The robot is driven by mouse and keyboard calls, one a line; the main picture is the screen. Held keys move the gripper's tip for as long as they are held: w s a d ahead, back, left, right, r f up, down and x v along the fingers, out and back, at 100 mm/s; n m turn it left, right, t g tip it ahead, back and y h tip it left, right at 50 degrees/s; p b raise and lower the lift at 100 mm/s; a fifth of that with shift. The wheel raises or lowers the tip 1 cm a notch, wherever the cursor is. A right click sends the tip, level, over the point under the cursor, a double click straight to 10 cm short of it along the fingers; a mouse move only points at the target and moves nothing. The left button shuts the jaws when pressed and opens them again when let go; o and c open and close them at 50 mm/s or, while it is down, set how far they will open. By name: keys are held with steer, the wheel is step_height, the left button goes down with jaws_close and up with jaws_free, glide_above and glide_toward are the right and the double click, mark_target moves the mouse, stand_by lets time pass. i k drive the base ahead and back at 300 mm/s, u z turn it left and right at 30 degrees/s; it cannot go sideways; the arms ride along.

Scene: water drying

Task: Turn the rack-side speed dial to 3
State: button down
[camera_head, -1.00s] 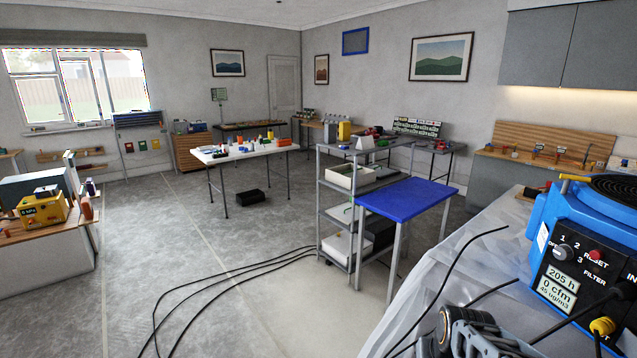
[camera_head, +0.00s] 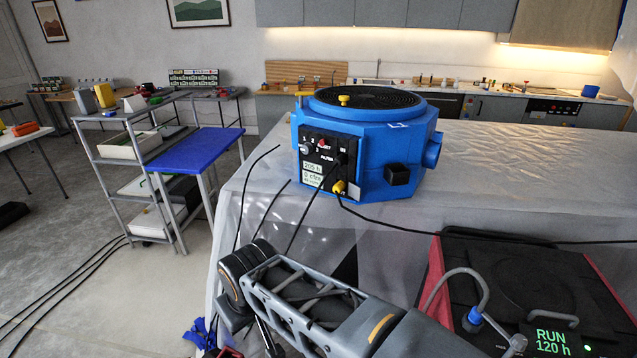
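A blue machine (camera_head: 375,160) stands on a sheet-covered counter, near the grey rack (camera_head: 120,150). Its black front panel (camera_head: 327,148) carries a small grey speed dial (camera_head: 305,150) at the left, with 1, 2 and 3 marked around it. The pointer is too small to read now. The panel display (camera_head: 313,174) shows 205 h and 0 cfm. My arm crosses the lower middle, in front of the counter and well apart from the dial. My gripper is not seen in this view.
A black and red unit (camera_head: 530,290) reading RUN 120 h sits at lower right with a hose. Black cables run from the blue machine down the counter front and along the counter. A blue-topped table (camera_head: 195,150) stands beside the rack. Open floor lies at left.

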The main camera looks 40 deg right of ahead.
mark_target(307, 149)
steer(key=u, duration=0.05)
steer(key=k, duration=0.65)
steer(key=u, duration=0.95)
steer(key=i, duration=0.65)
steer(key=z, duration=2.2)
steer(key=i, duration=0.5)
steer(key=z, duration=0.15)
